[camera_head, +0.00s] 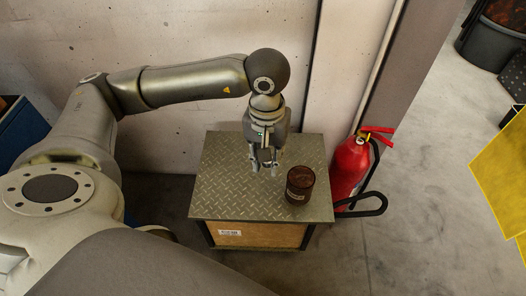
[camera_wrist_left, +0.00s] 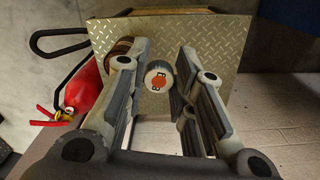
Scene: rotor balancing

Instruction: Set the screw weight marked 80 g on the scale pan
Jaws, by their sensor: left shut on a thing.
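My left gripper (camera_head: 264,168) points down over the diamond-plate top of a small stand (camera_head: 225,195). In the left wrist view, its fingers (camera_wrist_left: 156,82) are shut on a small round piece (camera_wrist_left: 158,77) with a pale end face and a red-orange mark. I take it for a screw weight, but I cannot read its marking. In the head view the fingers mostly hide it. Whether it touches the plate I cannot tell. I see no scale pan. My right gripper is not in view.
A dark brown jar (camera_head: 300,185) with a label stands on the plate, right of the gripper; the wrist view shows it partly hidden by a finger (camera_wrist_left: 122,46). A red fire extinguisher (camera_head: 349,165) stands right of the stand. The plate's left side is clear. A wall is behind.

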